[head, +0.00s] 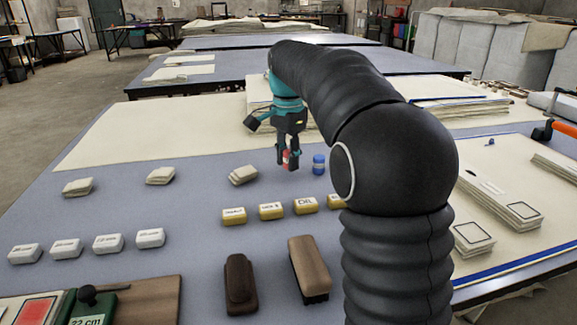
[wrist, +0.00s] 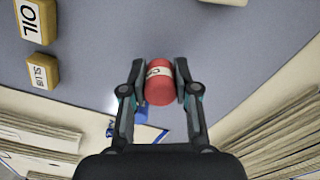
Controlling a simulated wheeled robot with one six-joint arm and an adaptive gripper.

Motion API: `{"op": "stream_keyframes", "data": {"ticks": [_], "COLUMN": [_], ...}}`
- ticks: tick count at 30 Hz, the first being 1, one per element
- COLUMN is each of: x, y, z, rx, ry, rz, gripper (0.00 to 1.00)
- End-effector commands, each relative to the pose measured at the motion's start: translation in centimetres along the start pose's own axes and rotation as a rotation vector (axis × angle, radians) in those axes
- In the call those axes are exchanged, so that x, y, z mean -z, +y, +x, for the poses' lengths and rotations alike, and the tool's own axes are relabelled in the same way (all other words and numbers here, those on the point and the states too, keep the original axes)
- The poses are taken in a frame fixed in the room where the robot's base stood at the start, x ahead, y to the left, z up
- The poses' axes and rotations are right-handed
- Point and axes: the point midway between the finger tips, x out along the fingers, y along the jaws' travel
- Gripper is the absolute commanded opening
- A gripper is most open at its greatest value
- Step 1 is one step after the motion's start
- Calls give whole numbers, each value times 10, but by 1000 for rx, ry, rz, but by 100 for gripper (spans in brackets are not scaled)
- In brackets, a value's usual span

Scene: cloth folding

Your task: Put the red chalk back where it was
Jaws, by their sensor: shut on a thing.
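The red chalk (wrist: 160,84) is a short red cylinder with a pale lettered label. In the wrist view it sits between the two fingers of my gripper (wrist: 161,85), which is shut on it. In the head view my gripper (head: 289,159) hangs over the blue-grey table with the red chalk (head: 287,158) at its fingertips. I cannot tell whether the chalk touches the table. A blue chalk (head: 319,164) stands upright just right of my gripper; in the wrist view the blue chalk (wrist: 141,112) is partly hidden behind the red one and a finger.
Several yellow labelled blocks (head: 271,211) stand in a row nearer me. White blocks (head: 107,243) and small folded cloth stacks (head: 243,175) lie to the left. Two brown brushes (head: 309,269) lie in front. Large cloth stacks (head: 503,207) lie right.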

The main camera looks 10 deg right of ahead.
Motion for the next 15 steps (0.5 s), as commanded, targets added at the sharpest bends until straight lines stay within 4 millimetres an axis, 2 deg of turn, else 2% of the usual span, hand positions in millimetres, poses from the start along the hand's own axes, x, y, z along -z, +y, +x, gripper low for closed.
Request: {"op": "stream_keyframes", "data": {"ticks": [1,4,15], "x": [0,0,0], "y": [1,1,1], "z": [10,20,23], "rx": [-2,-1,0], "ry": [-1,-1,0], "rz": [0,0,0], "gripper": [0,0,0]}}
